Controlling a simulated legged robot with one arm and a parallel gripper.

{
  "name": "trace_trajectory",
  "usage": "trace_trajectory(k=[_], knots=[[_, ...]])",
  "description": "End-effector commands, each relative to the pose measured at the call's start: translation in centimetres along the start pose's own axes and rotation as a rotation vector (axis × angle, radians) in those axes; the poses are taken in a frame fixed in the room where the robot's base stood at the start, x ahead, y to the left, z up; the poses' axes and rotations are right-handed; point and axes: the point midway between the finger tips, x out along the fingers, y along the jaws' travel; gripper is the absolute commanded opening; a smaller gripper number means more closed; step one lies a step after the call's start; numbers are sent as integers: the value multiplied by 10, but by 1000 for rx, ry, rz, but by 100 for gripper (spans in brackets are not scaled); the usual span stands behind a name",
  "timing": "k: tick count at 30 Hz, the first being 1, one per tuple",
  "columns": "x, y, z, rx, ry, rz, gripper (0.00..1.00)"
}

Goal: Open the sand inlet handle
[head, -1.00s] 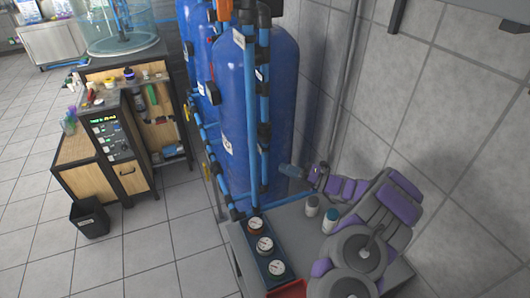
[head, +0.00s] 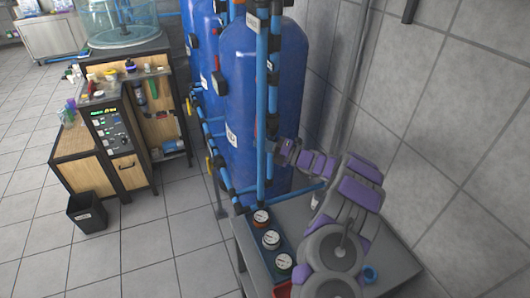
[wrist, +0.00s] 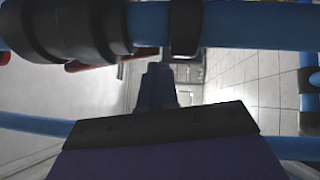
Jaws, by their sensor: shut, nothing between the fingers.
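In the wrist view, a blue pipe (wrist: 255,25) with black fittings (wrist: 75,30) crosses the top. A red lever-like piece (wrist: 98,63) shows partly beneath the large fitting; I cannot tell for sure whether it is the sand inlet handle. My gripper (wrist: 158,80) is shut and empty, just below the pipe and right of the red piece. In the head view, my gripper (head: 274,148) is beside the vertical blue pipe (head: 262,110) in front of the big blue tank (head: 240,130). Its fingertips are small and partly hidden there.
A grey bench (head: 395,255) carries several round gauges (head: 271,240). A blue ring-shaped item (head: 370,275) lies near its right side. Other pipes run close around my gripper. A wooden control cabinet (head: 125,170) and black bin (head: 87,212) stand left, with open tiled floor in front.

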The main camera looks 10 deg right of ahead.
Motion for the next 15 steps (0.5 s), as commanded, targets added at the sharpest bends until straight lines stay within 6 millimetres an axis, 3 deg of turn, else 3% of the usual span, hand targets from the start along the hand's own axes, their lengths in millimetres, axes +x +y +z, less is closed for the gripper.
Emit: trace_trajectory(k=[5,15], knots=[[-5,-1,7,4,-8,2,0],[8,-2,0,-13,-3,2,0]])
